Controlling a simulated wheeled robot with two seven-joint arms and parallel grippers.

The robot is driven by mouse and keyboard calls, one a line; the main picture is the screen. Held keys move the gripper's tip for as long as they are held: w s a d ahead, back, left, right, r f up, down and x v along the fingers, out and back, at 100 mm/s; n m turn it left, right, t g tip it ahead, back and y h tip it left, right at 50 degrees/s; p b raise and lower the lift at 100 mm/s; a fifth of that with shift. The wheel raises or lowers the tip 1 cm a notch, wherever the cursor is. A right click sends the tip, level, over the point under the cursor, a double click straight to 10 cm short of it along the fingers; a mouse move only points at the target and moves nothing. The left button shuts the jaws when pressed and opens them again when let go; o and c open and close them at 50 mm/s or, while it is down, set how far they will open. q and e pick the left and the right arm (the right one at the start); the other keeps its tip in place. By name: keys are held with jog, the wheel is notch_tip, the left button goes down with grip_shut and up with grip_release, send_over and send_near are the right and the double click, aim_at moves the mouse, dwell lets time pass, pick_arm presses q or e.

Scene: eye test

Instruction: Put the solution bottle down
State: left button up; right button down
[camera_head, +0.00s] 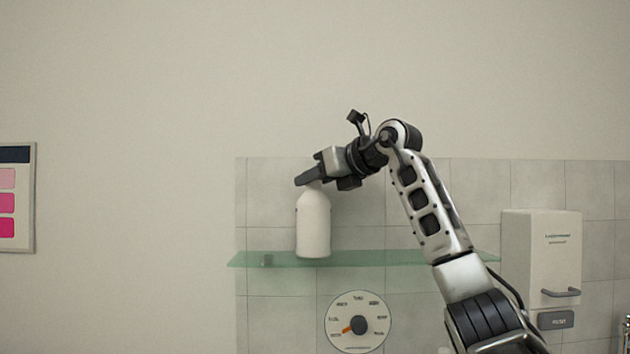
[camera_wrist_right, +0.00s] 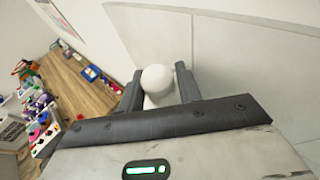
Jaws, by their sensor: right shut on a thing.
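The white solution bottle (camera_head: 313,226) is upright at the left part of the green glass shelf (camera_head: 375,258). Its base overlaps the shelf in the head view, and I cannot tell whether it rests on the glass or is just above it. My right gripper (camera_head: 306,180) is shut on the bottle's top, coming from the upper right. In the right wrist view the bottle's round white top (camera_wrist_right: 157,79) sits between the two dark fingers; the rest of it is mostly hidden below. My left gripper is in neither view.
A round dial (camera_head: 358,321) is on the tiled wall below the shelf. A white wall box (camera_head: 541,255) with a handle hangs at the right. A colour chart (camera_head: 15,197) hangs far left. The wrist view shows a wooden surface (camera_wrist_right: 72,92) with several small items. The shelf's middle looks clear.

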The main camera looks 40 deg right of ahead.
jog(key=c, duration=0.9)
grip_release()
jog(key=shift+f, duration=0.1)
jog(key=shift+c, duration=0.2)
jog(key=shift+s+r, duration=0.1)
jog(key=shift+r, duration=0.1)
jog(key=b+v, duration=0.1)
jog(key=v, duration=1)
jog(key=shift+s, duration=0.4)
